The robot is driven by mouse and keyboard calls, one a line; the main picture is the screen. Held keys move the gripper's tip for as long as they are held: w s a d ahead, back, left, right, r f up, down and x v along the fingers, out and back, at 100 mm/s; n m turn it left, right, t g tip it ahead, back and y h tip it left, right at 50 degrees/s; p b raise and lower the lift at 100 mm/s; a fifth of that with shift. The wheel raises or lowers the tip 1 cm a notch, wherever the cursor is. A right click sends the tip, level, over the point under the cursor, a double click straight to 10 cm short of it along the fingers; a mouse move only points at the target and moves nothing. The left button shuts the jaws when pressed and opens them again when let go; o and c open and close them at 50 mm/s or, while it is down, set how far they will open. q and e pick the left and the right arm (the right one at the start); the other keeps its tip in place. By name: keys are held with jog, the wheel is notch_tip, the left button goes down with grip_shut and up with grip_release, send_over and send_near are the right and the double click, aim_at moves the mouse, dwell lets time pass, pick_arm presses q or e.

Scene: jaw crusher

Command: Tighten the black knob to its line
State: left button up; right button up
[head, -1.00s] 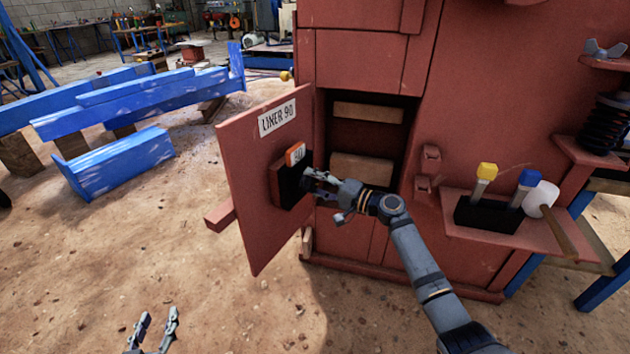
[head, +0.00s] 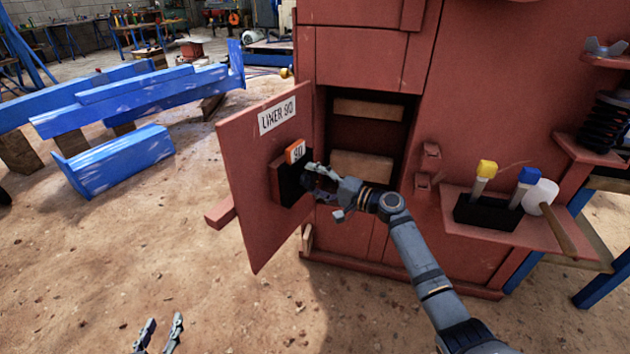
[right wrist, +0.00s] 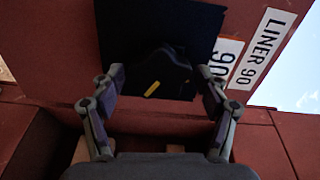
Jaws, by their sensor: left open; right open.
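The black knob (right wrist: 166,68) shows in the right wrist view against a black plate (right wrist: 118,30), with a short yellow mark on its near side. In the head view the plate sits on the open red door (head: 248,190), and the knob is mostly hidden by my right gripper. My right gripper (head: 316,180) is open; in the right wrist view its fingers (right wrist: 160,95) stand on either side of the knob. I cannot tell whether they touch it. My left gripper (head: 160,335) is open and empty, low over the ground, far from the door.
A white label (head: 277,116) reads LINER 90 and an orange-edged tag (head: 295,151) reads 90. The open red compartment (head: 367,135) lies behind my right gripper. A shelf (head: 480,233) at the right bears yellow- and blue-topped tools and a mallet. Blue beams (head: 115,160) lie at the left.

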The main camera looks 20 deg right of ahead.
jog(key=v, duration=1.2)
